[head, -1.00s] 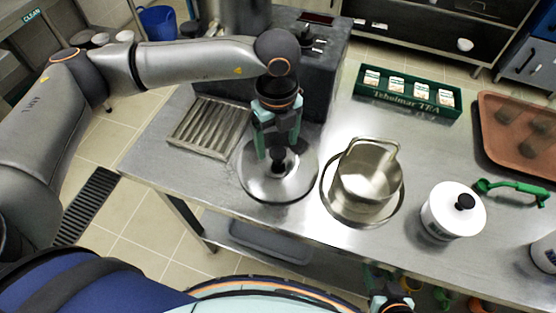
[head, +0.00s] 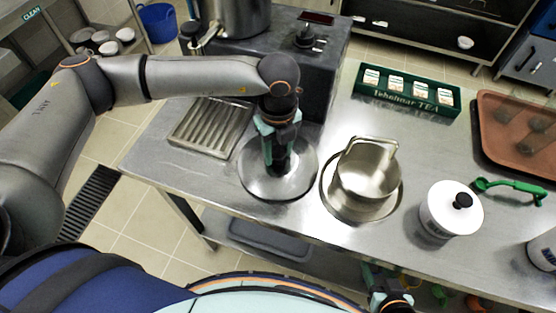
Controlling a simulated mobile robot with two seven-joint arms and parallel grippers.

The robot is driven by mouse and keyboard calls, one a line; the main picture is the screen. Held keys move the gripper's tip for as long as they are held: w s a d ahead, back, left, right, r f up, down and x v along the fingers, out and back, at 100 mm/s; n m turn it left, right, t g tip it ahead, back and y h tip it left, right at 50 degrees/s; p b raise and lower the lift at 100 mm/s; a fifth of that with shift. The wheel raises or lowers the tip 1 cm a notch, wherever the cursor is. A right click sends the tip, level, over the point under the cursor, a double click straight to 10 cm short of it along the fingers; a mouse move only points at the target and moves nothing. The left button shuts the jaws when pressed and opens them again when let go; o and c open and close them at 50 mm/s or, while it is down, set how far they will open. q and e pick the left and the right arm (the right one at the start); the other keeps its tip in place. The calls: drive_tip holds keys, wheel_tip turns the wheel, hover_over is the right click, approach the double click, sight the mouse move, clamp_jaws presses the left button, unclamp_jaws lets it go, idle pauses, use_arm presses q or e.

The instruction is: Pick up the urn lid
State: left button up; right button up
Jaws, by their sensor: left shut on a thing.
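The urn lid (head: 257,184) is a round, shiny disc with a black knob. It is on the steel counter (head: 232,228), in front of the slatted drip tray. My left gripper (head: 277,160) points down over the middle of the lid and is shut on its knob. The fingers hide most of the knob. The lid looks level; I cannot tell any gap beneath it. My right gripper (head: 388,297) is partly in view at the bottom edge, below the counter's front edge, and its jaw opening is not clear.
A steel jug (head: 368,172) stands in a round dish right of the lid. A white lidded pot (head: 452,212), a green scoop (head: 510,188), a brown tray (head: 490,140) and a green tea box (head: 408,92) are farther right. A dark urn base (head: 320,60) stands behind.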

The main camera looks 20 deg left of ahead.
use_arm(q)
clamp_jaws()
